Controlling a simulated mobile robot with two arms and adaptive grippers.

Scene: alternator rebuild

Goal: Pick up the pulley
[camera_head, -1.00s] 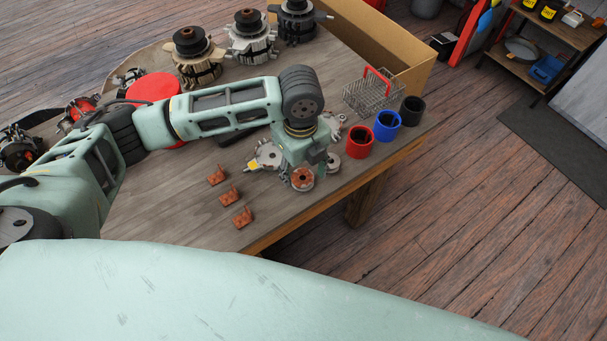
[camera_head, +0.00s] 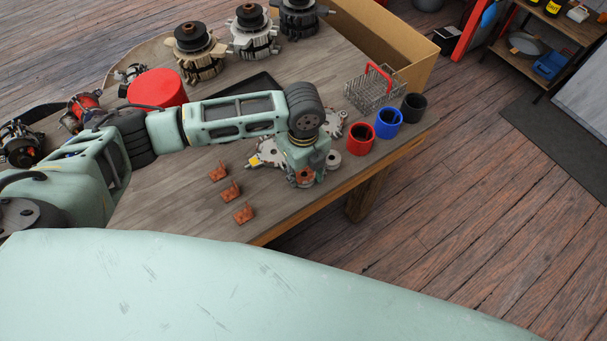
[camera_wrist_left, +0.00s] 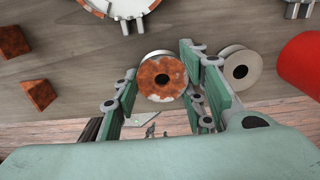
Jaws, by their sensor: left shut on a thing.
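A rust-covered pulley (camera_head: 305,177) is near the front edge of the workbench (camera_head: 185,215). In the left wrist view the same rusty pulley (camera_wrist_left: 162,76) sits between the two green fingers. My left gripper (camera_head: 307,168) is over it, and in the wrist view the gripper (camera_wrist_left: 160,72) is shut on it, one finger on each side. The fingers partly hide the pulley in the head view. A clean grey pulley (camera_head: 333,160) stands just to the right, apart from the fingers; it also shows in the wrist view (camera_wrist_left: 240,68). My right gripper is not in view.
A red cup (camera_head: 361,139), a blue cup (camera_head: 388,124) and a black cup (camera_head: 413,107) stand right of the gripper. A wire basket (camera_head: 372,90) is behind them. Rusty brackets (camera_head: 231,191) lie to the left. A metal housing (camera_head: 266,153) is close by.

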